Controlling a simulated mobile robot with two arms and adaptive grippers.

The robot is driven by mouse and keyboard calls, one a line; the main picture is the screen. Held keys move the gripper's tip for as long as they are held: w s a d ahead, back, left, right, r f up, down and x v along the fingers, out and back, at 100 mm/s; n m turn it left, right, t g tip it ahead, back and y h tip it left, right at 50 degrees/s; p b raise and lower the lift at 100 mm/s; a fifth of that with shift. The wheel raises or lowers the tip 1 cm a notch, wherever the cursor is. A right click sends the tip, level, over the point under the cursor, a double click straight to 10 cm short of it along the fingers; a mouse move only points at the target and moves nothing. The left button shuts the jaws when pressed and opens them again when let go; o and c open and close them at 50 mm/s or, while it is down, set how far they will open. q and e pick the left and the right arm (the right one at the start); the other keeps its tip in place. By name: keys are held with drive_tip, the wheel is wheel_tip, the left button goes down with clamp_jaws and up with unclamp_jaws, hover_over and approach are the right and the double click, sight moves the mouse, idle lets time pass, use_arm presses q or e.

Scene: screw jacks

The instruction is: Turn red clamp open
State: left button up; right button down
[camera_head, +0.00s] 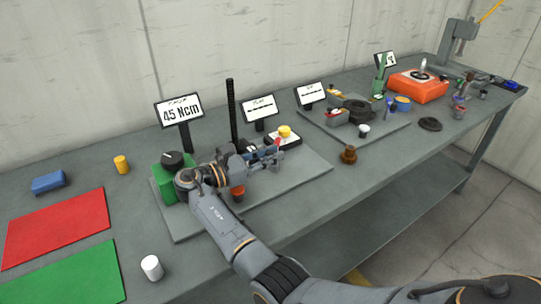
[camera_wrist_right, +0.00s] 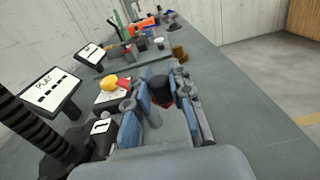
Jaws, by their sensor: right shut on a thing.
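My right gripper (camera_head: 268,155) reaches over the grey baseplate (camera_head: 308,171) from the front, and its blue-padded fingers (camera_wrist_right: 158,103) show close up in the right wrist view. They are shut on the red clamp, of which a dark cap with some red (camera_wrist_right: 161,88) shows between the pads. The fingers hide much of the clamp. In the head view a small red part (camera_head: 277,144) shows at the fingertips. An orange-red piece (camera_head: 238,191) shows below the gripper. My left gripper is not in view.
A yellow button (camera_head: 285,131) on a white box stands just behind the gripper. A black column (camera_head: 232,108) and a green box (camera_head: 163,184) with a dark knob stand close by. A "45 Ncm" display (camera_head: 181,110) is behind. A brown piece (camera_head: 348,155) stands to the right.

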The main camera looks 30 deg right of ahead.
drive_tip(key=c, duration=1.2)
unclamp_jaws()
drive_tip(key=shift+r, duration=0.1)
wheel_tip(320, 180, up, 10)
drive_tip(key=shift+f, duration=0.1)
drive_tip(key=shift+a+f, duration=0.1)
drive_tip(key=shift+a, duration=0.05)
